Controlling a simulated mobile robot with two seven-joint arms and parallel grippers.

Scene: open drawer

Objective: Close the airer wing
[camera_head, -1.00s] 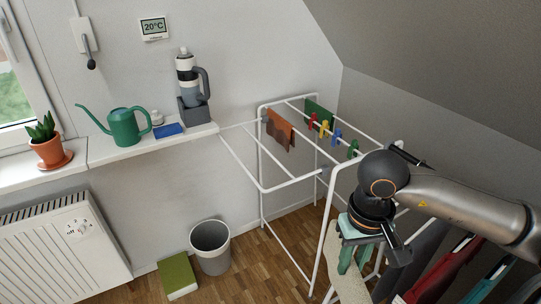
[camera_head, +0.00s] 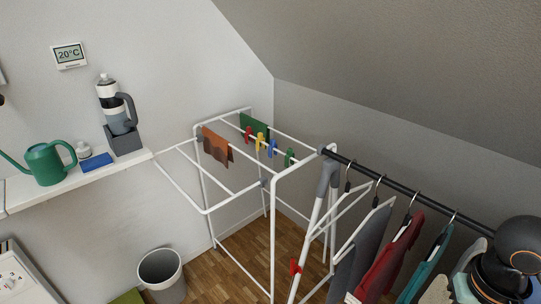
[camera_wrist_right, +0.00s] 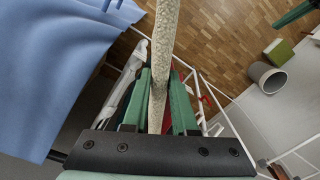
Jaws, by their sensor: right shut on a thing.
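The white airer (camera_head: 273,215) stands in the corner under the sloped wall. Its wing (camera_head: 182,187) sticks out to the left, raised roughly level, near the shelf. My right gripper (camera_head: 463,290) is at the lower right edge of the head view, well away from that wing and partly cut off. In the right wrist view, its green fingers (camera_wrist_right: 160,84) are shut on a narrow cream speckled cloth (camera_wrist_right: 163,35). My left gripper is not in view.
A brown cloth (camera_head: 217,147), a green cloth and coloured pegs are on the airer. A dark rail (camera_head: 400,187) with hanging clothes (camera_head: 390,262) runs along the right. A grey bin (camera_head: 161,276) stands on the floor. A blue cloth (camera_wrist_right: 55,70) fills the wrist view's left.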

